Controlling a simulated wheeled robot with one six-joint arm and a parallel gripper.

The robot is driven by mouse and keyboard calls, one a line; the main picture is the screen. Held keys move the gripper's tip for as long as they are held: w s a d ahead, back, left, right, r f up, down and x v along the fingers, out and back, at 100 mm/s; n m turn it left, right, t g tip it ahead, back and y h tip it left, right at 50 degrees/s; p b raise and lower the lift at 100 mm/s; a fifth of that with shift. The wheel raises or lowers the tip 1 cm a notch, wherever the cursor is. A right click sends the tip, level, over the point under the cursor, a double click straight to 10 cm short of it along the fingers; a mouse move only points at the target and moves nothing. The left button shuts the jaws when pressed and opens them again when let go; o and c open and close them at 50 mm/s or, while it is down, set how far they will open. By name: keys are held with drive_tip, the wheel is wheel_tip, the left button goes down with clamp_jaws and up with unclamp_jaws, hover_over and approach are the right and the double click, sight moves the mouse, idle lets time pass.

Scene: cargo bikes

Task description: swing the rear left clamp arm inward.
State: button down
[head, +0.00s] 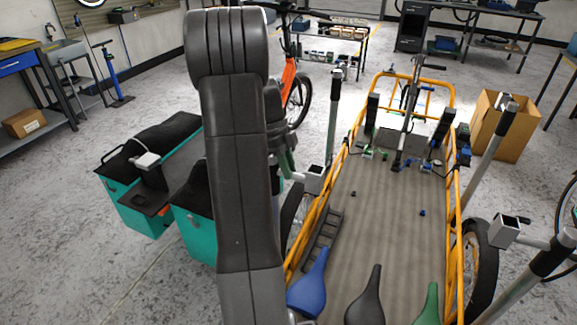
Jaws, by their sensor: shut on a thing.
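My gripper (287,165) shows only partly beside my dark forearm, left of the cargo bike's bed. It is shut at the pale bar of the rear left clamp arm (315,178), which has a square silver end by the bed's left rail. The fingertips and the exact grip are mostly hidden. A grey post with a black top (333,105) stands upright just right of this silver end. The orange-framed cargo bed (385,225) lies to the right. A similar silver-ended clamp arm (507,231) is on the bed's right side.
Blue (309,285), black (367,300) and green (428,308) saddles lie at the bed's near end. Teal boxes with black lids (150,150) stand left of my arm. A cardboard box (500,125) is at right. Open floor (170,85) lies behind the boxes.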

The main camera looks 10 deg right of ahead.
idle(0.4)
drive_tip(key=c, duration=1.3)
unclamp_jaws()
drive_tip(key=v, duration=1.3)
drive_tip(key=shift+r+p, duration=0.35)
drive_tip(key=shift+p, duration=0.1)
drive_tip(key=shift+w+a, duration=0.1)
drive_tip(key=shift+a, duration=0.05)
drive_tip(key=b+x, duration=0.1)
drive_tip(key=x, duration=1.2)
drive_tip(key=shift+f, duration=0.35)
drive_tip(key=shift+r, duration=0.1)
